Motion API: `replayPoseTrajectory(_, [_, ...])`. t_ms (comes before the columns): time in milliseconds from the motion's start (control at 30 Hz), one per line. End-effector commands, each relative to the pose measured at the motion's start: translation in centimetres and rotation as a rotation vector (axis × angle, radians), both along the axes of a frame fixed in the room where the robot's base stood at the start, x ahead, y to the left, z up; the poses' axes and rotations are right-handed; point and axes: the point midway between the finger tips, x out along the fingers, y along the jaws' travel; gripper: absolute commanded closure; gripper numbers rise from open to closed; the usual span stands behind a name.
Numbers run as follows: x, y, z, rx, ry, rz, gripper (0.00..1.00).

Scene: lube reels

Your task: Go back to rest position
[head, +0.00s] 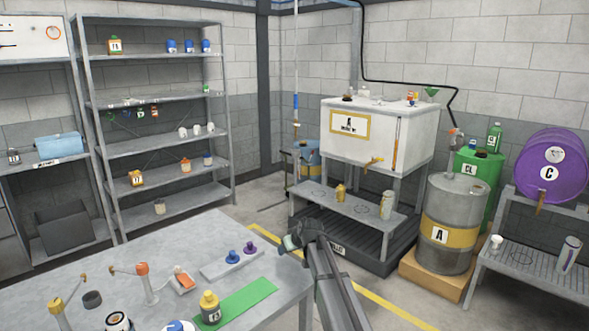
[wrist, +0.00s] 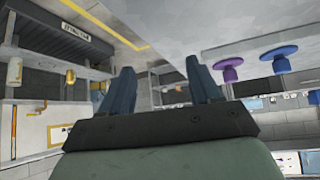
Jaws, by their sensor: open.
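My gripper (wrist: 161,82) is open, with its two dark blue fingers apart and nothing between them in the wrist view. In the head view my gripper (head: 290,243) is small and at the right edge of the grey table (head: 150,246), with my arm reaching up to it from the bottom. Its fingertips are hard to make out there. It is to the right of a grey plate (head: 218,266) bearing a blue knob-shaped piece (head: 233,257) and a purple one (head: 249,248). The wrist view looks upside down; the blue piece (wrist: 277,58) and purple piece (wrist: 229,69) show at right.
Right of my gripper are a white tank (head: 375,137) on a stand, a grey drum (head: 452,215) and a purple drum (head: 552,166). Shelves (head: 160,145) stand behind. Floor beyond the table is partly clear.

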Motion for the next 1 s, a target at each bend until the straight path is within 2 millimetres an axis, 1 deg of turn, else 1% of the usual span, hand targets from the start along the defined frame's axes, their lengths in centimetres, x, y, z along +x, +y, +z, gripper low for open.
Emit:
replayPoseTrajectory(33, [0.7,-2.8,-0.2,0.039,-0.012,-0.068,0.37])
replayPoseTrajectory(100, [1.6,-5.9,-0.3,0.091,-0.029,-0.151,0.37])
replayPoseTrajectory(167, [2.1,-8.3,-0.4,0.131,-0.042,-0.214,0.37])
replayPoseTrajectory(200, [2.4,-9.8,-0.6,0.156,-0.05,-0.255,0.37])
replayPoseTrajectory(267, [2.6,-12.1,-1.0,0.191,-0.058,-0.312,0.37])
replayPoseTrajectory(333, [2.4,-14.5,-2.1,0.226,-0.059,-0.373,0.37])
replayPoseTrajectory(400, [1.5,-16.0,-4.0,0.244,-0.04,-0.416,0.37])
replayPoseTrajectory(467, [0.7,-16.6,-5.8,0.247,-0.018,-0.436,0.37])
replayPoseTrajectory(500, [0.0,-16.8,-7.0,0.243,0.0,-0.442,0.37])
replayPoseTrajectory(567, [-1.1,-16.9,-8.9,0.235,0.03,-0.448,0.37])
replayPoseTrajectory(667, [-3.4,-16.8,-12.4,0.216,0.087,-0.453,0.37])
replayPoseTrajectory(767, [-6.2,-16.7,-16.2,0.191,0.154,-0.455,0.37])
replayPoseTrajectory(800, [-7.5,-16.7,-17.8,0.179,0.185,-0.456,0.37])
replayPoseTrajectory(867, [-9.6,-16.6,-20.3,0.161,0.231,-0.457,0.37])
replayPoseTrajectory(900, [-11.0,-16.6,-21.8,0.148,0.261,-0.457,0.37])
replayPoseTrajectory(967, [-13.2,-16.6,-24.1,0.131,0.309,-0.458,0.37])
replayPoseTrajectory(1000, [-14.8,-16.5,-25.6,0.118,0.341,-0.459,0.37])
